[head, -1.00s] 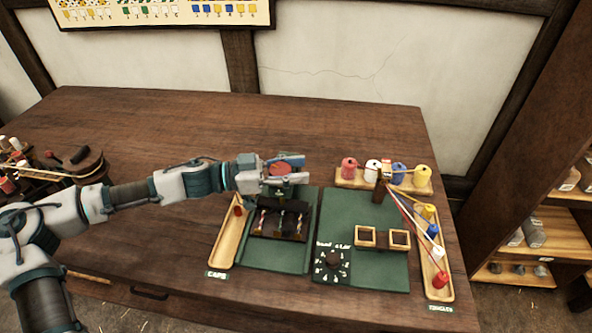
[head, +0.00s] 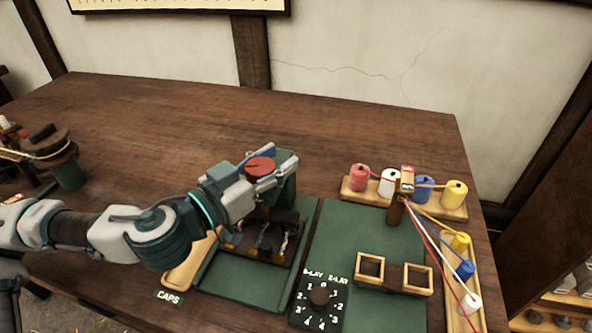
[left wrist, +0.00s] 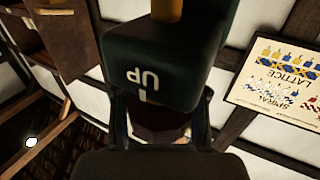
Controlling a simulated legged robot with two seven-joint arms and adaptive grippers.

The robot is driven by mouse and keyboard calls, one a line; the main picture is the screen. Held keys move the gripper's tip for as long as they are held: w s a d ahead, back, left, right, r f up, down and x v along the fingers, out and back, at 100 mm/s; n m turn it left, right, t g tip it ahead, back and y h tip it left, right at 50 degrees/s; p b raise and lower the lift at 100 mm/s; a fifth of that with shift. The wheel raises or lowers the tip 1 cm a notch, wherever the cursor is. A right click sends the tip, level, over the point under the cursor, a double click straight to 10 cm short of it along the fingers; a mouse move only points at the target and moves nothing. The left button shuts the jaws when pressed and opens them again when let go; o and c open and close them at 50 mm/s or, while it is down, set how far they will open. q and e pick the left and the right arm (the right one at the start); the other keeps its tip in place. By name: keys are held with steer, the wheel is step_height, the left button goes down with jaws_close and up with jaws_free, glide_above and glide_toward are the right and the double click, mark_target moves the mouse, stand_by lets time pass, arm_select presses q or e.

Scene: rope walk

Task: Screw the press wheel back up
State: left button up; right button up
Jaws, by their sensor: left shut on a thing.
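The red press wheel (head: 260,167) sits on the dark green press (head: 287,190) at the back of the left green mat. My left gripper (head: 267,168) reaches in from the left, its fingers shut on the wheel's sides. The wheel shows dark between the fingers in the left wrist view (left wrist: 158,126), beside the press block (left wrist: 165,60) marked "UP". A dark rack (head: 268,238) with several short cord pieces stands in front of the press, partly covered by my arm. My right gripper is not in view.
A wooden tray (head: 190,268) labelled CAPS lies left of the mat. The table behind the press is clear.

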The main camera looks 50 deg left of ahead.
arm_select(q)
steer(key=n+g+y, duration=0.1)
steer(key=y, duration=0.1)
steer(key=n+g+y, duration=0.1)
steer(key=n+y, duration=0.1)
steer(key=y, duration=0.1)
steer(key=a+n+g+y, duration=0.1)
steer(key=n+y, duration=0.1)
steer(key=y, duration=0.1)
steer(key=shift+s+f, duration=0.25)
steer(key=shift+f, duration=0.1)
steer(key=n+g+y, duration=0.4)
steer(key=s+a+n+g+y, duration=0.1)
steer(key=g+y, duration=0.1)
steer(key=shift+r+n, duration=0.15)
steer(key=shift+n, duration=0.25)
steer(key=shift+s, duration=0.1)
